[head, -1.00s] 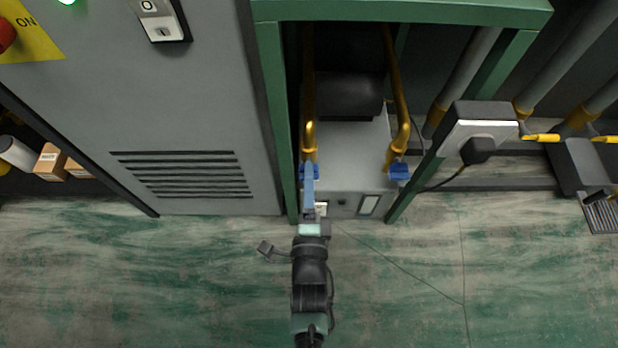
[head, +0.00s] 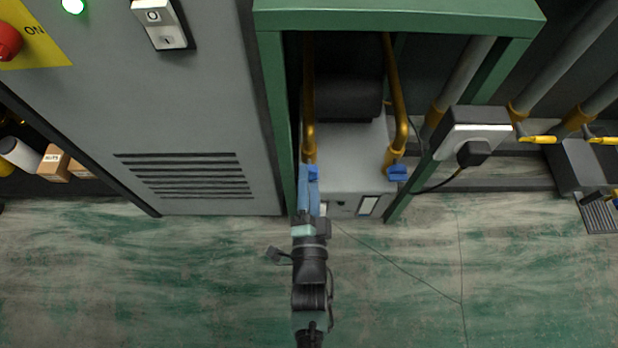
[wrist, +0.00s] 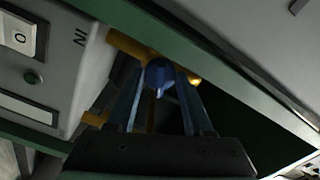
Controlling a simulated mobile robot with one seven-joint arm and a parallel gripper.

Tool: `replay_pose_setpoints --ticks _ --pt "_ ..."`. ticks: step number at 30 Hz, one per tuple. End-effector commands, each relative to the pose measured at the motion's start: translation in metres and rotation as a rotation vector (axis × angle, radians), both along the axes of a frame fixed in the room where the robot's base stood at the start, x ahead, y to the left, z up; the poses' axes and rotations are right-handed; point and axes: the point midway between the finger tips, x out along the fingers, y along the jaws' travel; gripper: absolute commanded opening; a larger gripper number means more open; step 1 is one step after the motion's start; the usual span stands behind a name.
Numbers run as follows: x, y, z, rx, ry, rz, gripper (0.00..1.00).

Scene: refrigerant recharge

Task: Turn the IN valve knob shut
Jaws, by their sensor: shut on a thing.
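The blue IN valve knob (wrist: 158,75) sits on a yellow pipe fitting, close to the "IN" label (wrist: 81,37) on the grey unit. In the head view this knob (head: 313,173) is at the foot of the left yellow pipe, partly covered by my gripper. My gripper (wrist: 160,84) is shut on the knob, with one blue finger on each side of it. In the head view my gripper (head: 309,180) reaches up to the knob from below. The exact finger contact is partly hidden.
A second blue knob (head: 398,172) is on the right yellow pipe (head: 397,90). A green frame (head: 277,130) stands close around the unit. A grey cabinet (head: 180,100) is at the left. A black plug (head: 473,153) is at the right. The floor in front is clear.

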Motion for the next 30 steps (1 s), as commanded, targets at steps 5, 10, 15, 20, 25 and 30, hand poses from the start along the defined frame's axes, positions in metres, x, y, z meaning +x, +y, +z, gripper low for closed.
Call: replay_pose_setpoints --ticks 5,10,15,20,25,30 --pt "-0.0007 -0.0004 0.0004 -0.110 0.000 -0.001 0.00" --pt "-0.0008 -0.0004 -0.0001 -0.183 0.000 -0.001 0.00" --pt "-0.0008 -0.0003 -0.0003 -0.220 0.000 -0.001 0.00" --pt "-0.0009 -0.0004 -0.0004 -0.231 0.000 -0.001 0.00" --pt "-0.0009 -0.0003 -0.0005 -0.231 0.000 -0.001 0.00" --pt "-0.0009 -0.0003 -0.0005 -0.230 0.000 -0.001 0.60"
